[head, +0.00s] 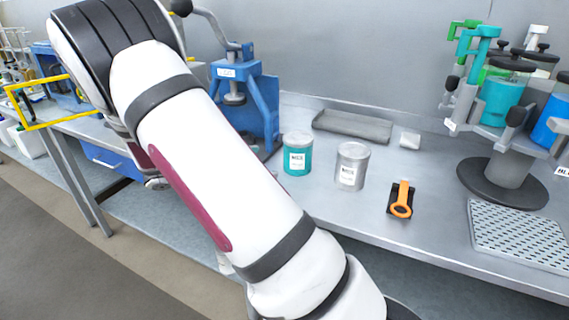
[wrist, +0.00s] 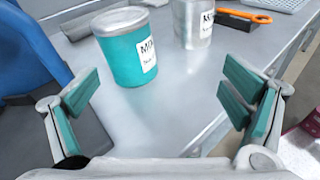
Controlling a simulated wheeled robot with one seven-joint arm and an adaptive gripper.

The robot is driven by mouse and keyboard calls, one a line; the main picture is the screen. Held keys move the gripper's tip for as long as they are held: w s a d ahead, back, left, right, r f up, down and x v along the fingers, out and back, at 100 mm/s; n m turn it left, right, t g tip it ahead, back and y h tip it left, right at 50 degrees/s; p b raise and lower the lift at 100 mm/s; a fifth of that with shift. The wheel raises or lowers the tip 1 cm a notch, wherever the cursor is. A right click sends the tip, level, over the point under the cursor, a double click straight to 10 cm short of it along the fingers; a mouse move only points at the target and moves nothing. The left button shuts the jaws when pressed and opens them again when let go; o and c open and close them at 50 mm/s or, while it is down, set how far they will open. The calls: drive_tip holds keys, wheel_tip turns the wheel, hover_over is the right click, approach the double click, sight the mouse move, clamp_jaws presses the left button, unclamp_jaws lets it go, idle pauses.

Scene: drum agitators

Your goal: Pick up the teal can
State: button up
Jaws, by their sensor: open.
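The teal can (head: 297,158) stands upright on the metal bench, with a grey lid and a white label. In the wrist view the teal can (wrist: 124,52) is ahead of my gripper (wrist: 160,98), a little left of the middle between the fingers. My gripper is open and empty, its teal-padded fingers spread wide. The can appears beyond the fingertips, not between them. In the head view my white arm hides the gripper.
A silver can (head: 351,167) stands close to the right of the teal can. A blue press (head: 245,105) stands to its left. A grey tray (head: 352,125) lies behind, an orange tool (head: 402,199) farther right. An agitator stand (head: 503,180) is at the right.

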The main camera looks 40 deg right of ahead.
sight(296, 153)
drive_tip(key=w+f, duration=0.1)
drive_tip(key=w+f+n+h+b, duration=0.1)
drive_tip(key=w+f+n+h, duration=0.1)
drive_tip(key=w+f, duration=0.1)
drive_tip(key=shift+d, duration=0.4)
drive_tip(key=shift+w+d+n+t+h, duration=0.1)
drive_tip(key=shift+d+n+t+h, duration=0.1)
drive_tip(key=shift+n+t+h, duration=0.15)
drive_tip(key=x, duration=1.3)
drive_tip(key=shift+d, duration=0.15)
drive_tip(key=shift+c, duration=0.3)
drive_tip(key=c, duration=1.4)
drive_tip(key=shift+r, duration=0.1)
drive_tip(key=shift+c, duration=0.8)
drive_tip(key=shift+r, duration=0.15)
